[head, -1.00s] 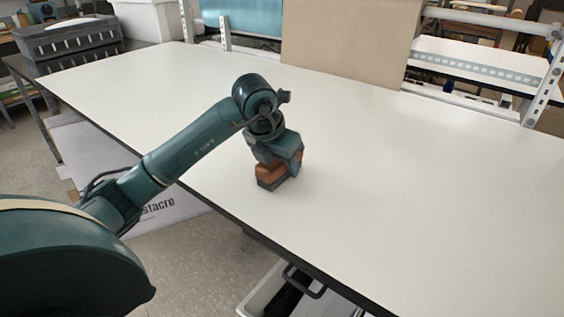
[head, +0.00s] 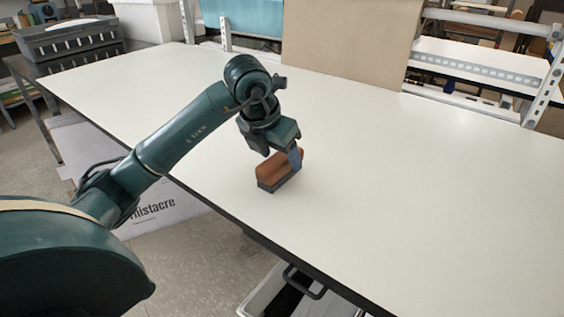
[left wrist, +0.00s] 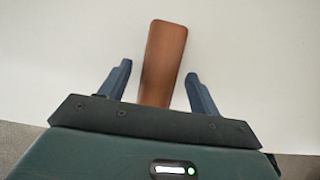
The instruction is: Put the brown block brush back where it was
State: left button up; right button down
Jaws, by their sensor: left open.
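The brown block brush (head: 272,172) stands on the white table near its front edge, brown body up and dark bristle side down. In the left wrist view the brush (left wrist: 163,58) shows as a long brown top lying between the two blue fingers. My left gripper (head: 283,157) is just above the brush, open, with a finger in front of its right end. In the left wrist view the gripper (left wrist: 160,80) has a gap on each side of the brush. My right gripper is not in view.
The white table (head: 400,190) is otherwise bare around the brush. A cardboard panel (head: 345,45) and a metal shelf frame (head: 480,70) stand along the back. A grey crate (head: 68,38) sits at the far left.

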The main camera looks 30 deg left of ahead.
pick_arm(q)
jog(key=v, duration=0.8)
jog(key=shift+r, duration=0.15)
jog(key=shift+s, duration=0.1)
